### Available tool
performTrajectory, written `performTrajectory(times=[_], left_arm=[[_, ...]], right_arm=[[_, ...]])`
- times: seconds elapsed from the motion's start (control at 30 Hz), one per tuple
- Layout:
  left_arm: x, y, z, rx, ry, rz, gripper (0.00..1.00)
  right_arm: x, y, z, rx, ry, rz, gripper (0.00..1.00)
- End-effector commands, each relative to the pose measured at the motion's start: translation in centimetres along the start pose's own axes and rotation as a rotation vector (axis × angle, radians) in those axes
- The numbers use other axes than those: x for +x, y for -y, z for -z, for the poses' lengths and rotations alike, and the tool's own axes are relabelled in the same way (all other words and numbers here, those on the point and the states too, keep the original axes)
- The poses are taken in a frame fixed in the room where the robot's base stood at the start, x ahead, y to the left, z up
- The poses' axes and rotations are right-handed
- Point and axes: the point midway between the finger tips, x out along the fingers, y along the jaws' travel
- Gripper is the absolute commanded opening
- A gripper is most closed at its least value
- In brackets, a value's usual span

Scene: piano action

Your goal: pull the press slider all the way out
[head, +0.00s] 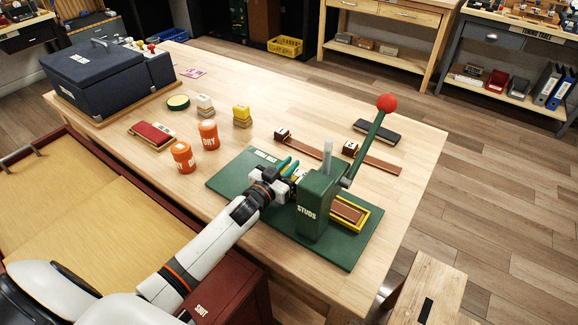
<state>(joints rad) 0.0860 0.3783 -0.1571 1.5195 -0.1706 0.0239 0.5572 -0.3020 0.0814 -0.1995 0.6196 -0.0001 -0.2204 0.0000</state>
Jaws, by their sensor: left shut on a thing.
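The green press (317,205), marked STUDS, stands on a green base board (235,182) near the table's right end. A yellow-edged slider (361,221) with a brown strip in it sticks out at the press's right side. My left gripper (292,168), with teal fingers, is at the press's left side, low over the board. It is shut on what looks like the slider's near end; the grip itself is small and partly hidden. The press body hides the slider's middle. My right gripper is not in view.
The press lever with a red knob (386,103) rises up and right. Brown strips with small blocks (372,160) and a dark case (377,131) lie behind the press. Orange pots (208,135) stand to the left. A dark red box (225,290) is below my arm.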

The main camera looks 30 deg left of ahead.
Motion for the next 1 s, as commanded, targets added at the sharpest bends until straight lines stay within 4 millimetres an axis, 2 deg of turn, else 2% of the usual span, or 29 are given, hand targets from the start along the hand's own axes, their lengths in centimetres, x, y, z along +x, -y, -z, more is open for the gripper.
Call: performTrajectory(times=[0.13, 0.4, 0.5, 0.67, 0.97, 1.0], left_arm=[[0.0, -2.6, 0.1, 0.006, -0.001, 0.0, 0.0], [0.1, -10.5, 0.3, 0.009, -0.002, -0.001, 0.0], [0.0, -12.5, 0.3, 0.007, -0.002, -0.001, 0.0], [0.0, -13.8, 0.1, 0.002, 0.0, -0.001, 0.0], [0.0, -14.1, -0.1, 0.002, 0.0, -0.004, 0.0], [0.0, -14.1, -0.1, 0.002, 0.0, -0.004, 0.23]], right_arm=[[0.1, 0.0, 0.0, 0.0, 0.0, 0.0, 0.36], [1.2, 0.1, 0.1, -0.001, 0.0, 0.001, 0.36], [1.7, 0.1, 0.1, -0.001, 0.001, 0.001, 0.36], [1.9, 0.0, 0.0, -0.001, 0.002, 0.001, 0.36], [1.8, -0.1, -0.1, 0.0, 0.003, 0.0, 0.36], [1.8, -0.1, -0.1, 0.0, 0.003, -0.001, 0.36]])
